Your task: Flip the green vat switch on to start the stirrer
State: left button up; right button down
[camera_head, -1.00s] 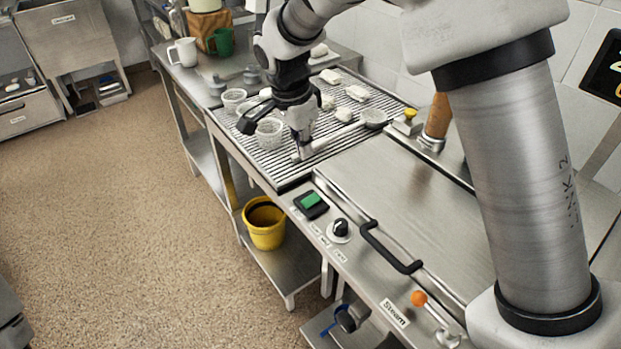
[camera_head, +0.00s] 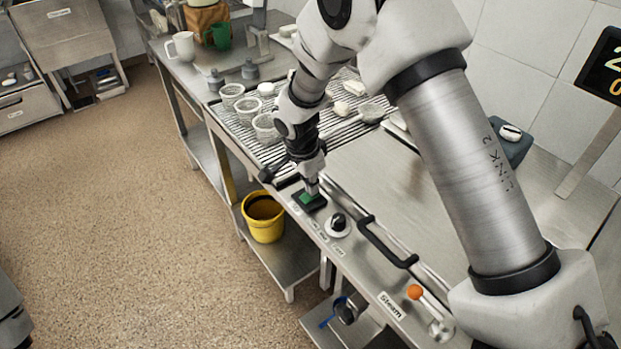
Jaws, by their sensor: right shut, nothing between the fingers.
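The green vat switch (camera_head: 306,199) is a green rocker in a black frame on the steel front ledge of the vat. My right gripper (camera_head: 312,192) is shut and empty. It points down, with its tips at the upper right part of the green rocker. They look to be at or very near its surface; I cannot tell whether they touch it. The tips partly cover the rocker, and its tilt is unclear. My left gripper is not in view.
A black-and-silver knob (camera_head: 338,224) sits right of the switch, then a black handle (camera_head: 387,243) and an orange-tipped Steam lever (camera_head: 415,292). Perforated baskets (camera_head: 247,109) stand on the drain grid behind. A yellow bucket (camera_head: 264,218) is on the lower shelf. The lid's top is clear.

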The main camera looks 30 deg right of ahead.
jog(key=shift+d+f+b, duration=0.1)
jog(key=shift+f+b, duration=0.45)
jog(key=shift+b, duration=0.2)
jog(key=shift+s+r, duration=0.1)
jog(key=shift+r, duration=0.2)
jog(key=shift+p, duration=0.3)
jog(key=shift+s, duration=0.1)
jog(key=shift+a, duration=0.85)
jog(key=shift+p, duration=0.3)
